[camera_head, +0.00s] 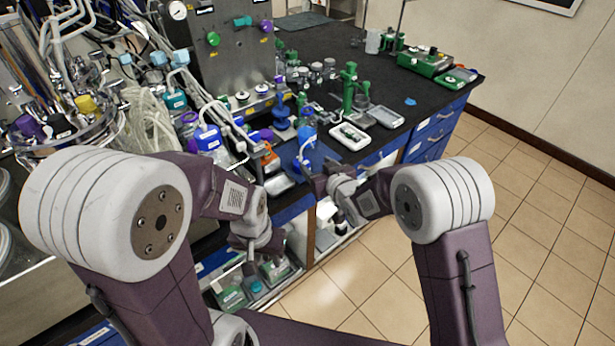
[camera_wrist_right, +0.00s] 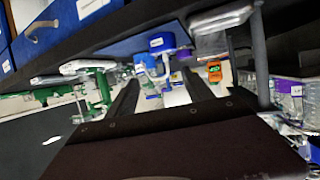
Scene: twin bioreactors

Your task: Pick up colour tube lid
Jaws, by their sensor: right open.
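A bottle with a blue lid (camera_head: 307,113) stands near the bench's front edge, just beyond my right gripper. A blue-lidded bottle (camera_wrist_right: 162,45) also shows in the right wrist view, ahead of and between the fingers. I cannot tell which lid the task means. My right gripper (camera_head: 313,178) is at the bench edge, and its two dark fingers (camera_wrist_right: 163,98) are spread apart in the wrist view with nothing clearly held. My left gripper (camera_head: 272,246) hangs lower, in front of the bench; its fingers are too small and dark to read.
A white tray (camera_head: 350,136), a green stand (camera_head: 349,88) and a grey tray (camera_head: 383,117) lie right of the bottle. Tubing, a blue-capped bottle (camera_head: 208,138) and the steel reactor panel (camera_head: 232,62) crowd the left. The tiled floor (camera_head: 430,290) at right is clear.

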